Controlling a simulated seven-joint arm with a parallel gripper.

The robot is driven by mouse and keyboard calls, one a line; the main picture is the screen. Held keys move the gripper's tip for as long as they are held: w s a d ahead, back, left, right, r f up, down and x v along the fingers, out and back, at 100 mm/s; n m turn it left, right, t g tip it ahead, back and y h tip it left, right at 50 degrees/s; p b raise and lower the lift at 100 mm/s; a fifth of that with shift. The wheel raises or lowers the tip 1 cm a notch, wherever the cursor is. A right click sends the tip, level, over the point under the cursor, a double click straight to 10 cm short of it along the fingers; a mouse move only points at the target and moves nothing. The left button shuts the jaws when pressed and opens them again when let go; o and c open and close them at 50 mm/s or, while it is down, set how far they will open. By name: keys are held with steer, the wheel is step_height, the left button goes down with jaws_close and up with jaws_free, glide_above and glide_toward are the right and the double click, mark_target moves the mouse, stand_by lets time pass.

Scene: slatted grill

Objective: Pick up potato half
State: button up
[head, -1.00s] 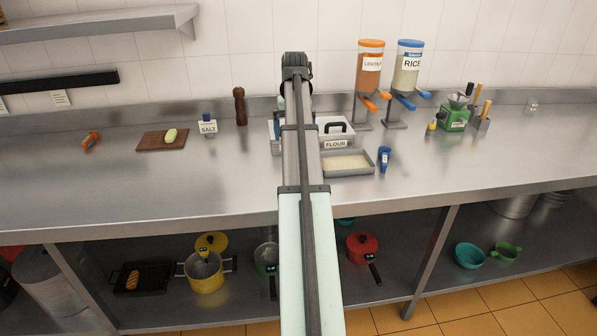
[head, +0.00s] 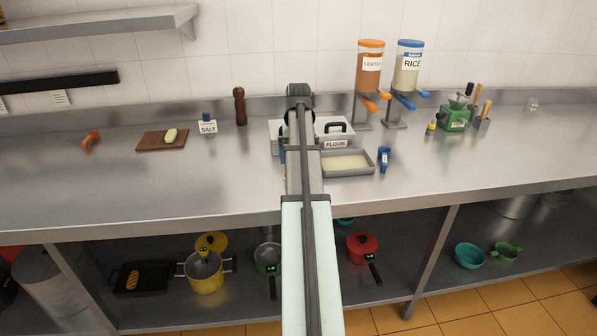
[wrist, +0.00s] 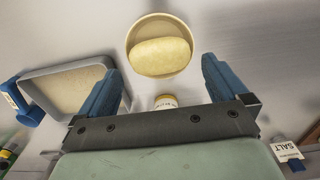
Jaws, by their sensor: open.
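In the wrist view, a pale yellow, rounded piece that looks like the potato half (wrist: 160,57) lies in a round beige bowl (wrist: 135,36). My gripper (wrist: 162,72) has its two blue fingers spread wide, with nothing between them. The fingertips point toward the bowl, one on each side of it in the picture; I cannot tell the height gap. In the head view my arm hides the bowl, the yellow piece and most of the gripper.
A small jar (wrist: 165,101) stands close to the bowl, beneath the gripper. A grey tray (head: 349,163) lies beside it, with the flour container (head: 336,133) behind. A salt box (head: 208,127) and a cutting board (head: 152,146) with a pale green piece (head: 170,135) stand left.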

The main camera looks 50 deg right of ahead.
steer(key=shift+f, duration=2.4)
steer(key=c, duration=0.9)
steer(key=shift+d+r, duration=0.1)
steer(key=shift+r, duration=0.05)
